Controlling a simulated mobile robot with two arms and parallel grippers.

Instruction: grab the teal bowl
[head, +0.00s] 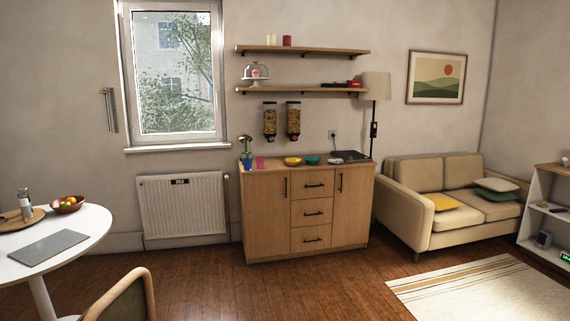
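The teal bowl (312,160) is small in the head view. It sits on top of the wooden sideboard (268,212) against the far wall, just right of a yellow bowl (292,161). It looks upright, and nothing covers it. Neither of my grippers shows in the head view, and the sideboard is well away from me across the room.
A round white table (88,238) with a fruit bowl (67,204) and a chair (125,297) stand at the near left. A beige sofa (440,232) and a striped rug (480,297) are at right. The wooden floor (270,290) before the sideboard is clear.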

